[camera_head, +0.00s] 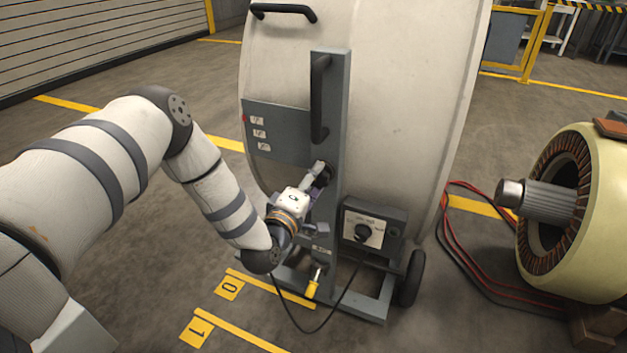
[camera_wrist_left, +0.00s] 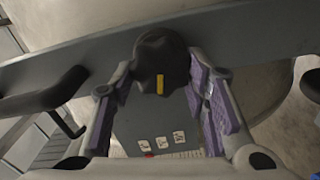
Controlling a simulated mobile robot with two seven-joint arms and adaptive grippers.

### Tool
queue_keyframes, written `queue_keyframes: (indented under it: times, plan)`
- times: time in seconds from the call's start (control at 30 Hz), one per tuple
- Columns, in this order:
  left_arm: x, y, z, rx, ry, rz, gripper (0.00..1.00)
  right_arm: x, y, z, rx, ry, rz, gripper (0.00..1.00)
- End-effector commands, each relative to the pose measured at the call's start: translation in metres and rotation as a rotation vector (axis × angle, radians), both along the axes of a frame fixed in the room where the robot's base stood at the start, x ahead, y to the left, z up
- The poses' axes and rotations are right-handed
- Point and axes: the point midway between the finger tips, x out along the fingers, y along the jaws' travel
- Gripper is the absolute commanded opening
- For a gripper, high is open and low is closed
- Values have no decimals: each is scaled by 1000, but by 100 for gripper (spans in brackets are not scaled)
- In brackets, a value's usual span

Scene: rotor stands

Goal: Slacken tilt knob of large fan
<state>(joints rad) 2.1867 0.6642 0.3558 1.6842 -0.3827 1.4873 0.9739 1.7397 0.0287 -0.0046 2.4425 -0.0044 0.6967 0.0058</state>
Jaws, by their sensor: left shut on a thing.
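The large fan (camera_head: 400,90) is a big off-white drum on a grey wheeled stand with a flat upright post (camera_head: 332,215). Its tilt knob (camera_head: 323,173) is black and sits on the post below a black handle. In the left wrist view the knob (camera_wrist_left: 160,58) is lobed, with a yellow mark upright in the picture. My left gripper (camera_head: 316,177) is at the knob, its purple-padded fingers on either side of it in the wrist view (camera_wrist_left: 163,78); it is shut on the knob. My right gripper is not in view.
A control box (camera_head: 376,210) with a black dial is right of the post, low down. A yellow-tipped lever (camera_head: 312,289) and a loose black cable (camera_head: 330,318) are near the stand's foot. A large motor part with a shaft (camera_head: 590,220) stands at right, beside red cables (camera_head: 470,255).

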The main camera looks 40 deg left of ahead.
Motion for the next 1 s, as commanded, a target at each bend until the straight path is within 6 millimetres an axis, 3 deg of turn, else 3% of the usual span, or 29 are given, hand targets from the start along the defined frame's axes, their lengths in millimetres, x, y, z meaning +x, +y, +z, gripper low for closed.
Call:
queue_keyframes:
  times: [0.5,1.0]
  plan:
    - [0,-1,-5,-458,-107,-1,14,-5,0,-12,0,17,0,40]
    - [0,-2,-5,-704,-167,-3,14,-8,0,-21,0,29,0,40]
